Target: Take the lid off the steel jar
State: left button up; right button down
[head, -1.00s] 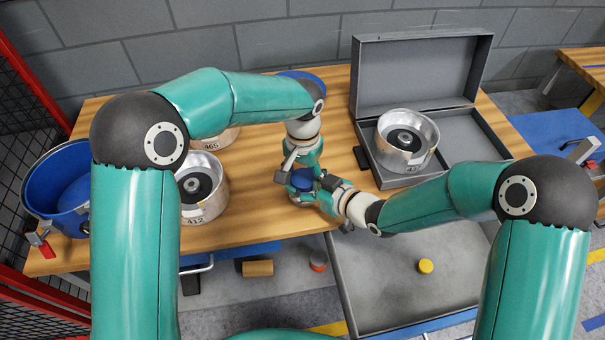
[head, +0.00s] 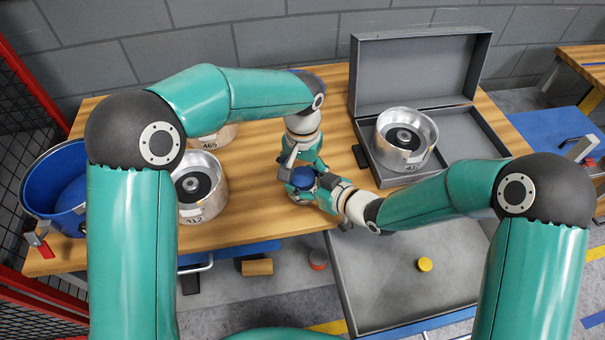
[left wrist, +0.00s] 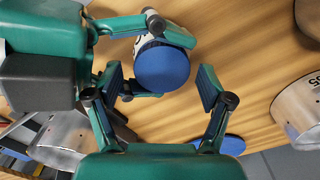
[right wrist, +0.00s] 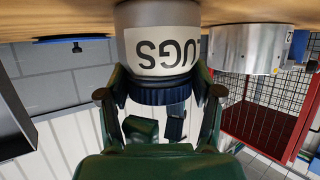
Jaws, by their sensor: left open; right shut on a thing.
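The steel jar (right wrist: 160,62) has a "LUGS" label and stands on the wooden table. Its blue ribbed lid (left wrist: 162,68) is on it; in the right wrist view the lid (right wrist: 160,96) shows dark, seated on the jar. My right gripper (right wrist: 160,92) is shut around the jar near the lid; in the left wrist view its fingers flank the jar. My left gripper (left wrist: 162,92) is open above the lid, its fingers apart on either side with visible gaps. In the head view the blue lid (head: 302,188) is partly covered by my grippers.
Steel clutch pots stand at left (head: 200,188) and in an open grey case (head: 405,140). A blue disc (left wrist: 215,146) lies on the table behind my left arm. A blue bin (head: 55,190) is at far left. A grey tray (head: 390,315) lies in front with a yellow cylinder (head: 425,264).

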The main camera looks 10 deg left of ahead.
pick_arm(q)
notch_tip(320, 180, up, 4)
jog(key=shift+f, duration=0.2)
jog(key=shift+c, duration=0.3)
jog(key=m, duration=0.3)
jog(key=shift+s+a+r, duration=0.1)
jog(key=shift+a+r, duration=0.05)
jog(key=shift+r, duration=0.1)
jog(key=r+m, duration=0.1)
jog(key=m, duration=0.1)
jog(key=shift+a+r+m, duration=0.1)
jog(key=shift+m, duration=0.3)
jog(key=shift+w+r+m, duration=0.2)
jog(key=shift+r+m, duration=0.3)
jog(key=shift+r, duration=0.1)
jog(key=shift+f, duration=3.75)
jog(key=c, duration=1.2)
jog(key=n, duration=0.6)
jog(key=shift+n, duration=0.4)
jog(key=shift+c, duration=0.2)
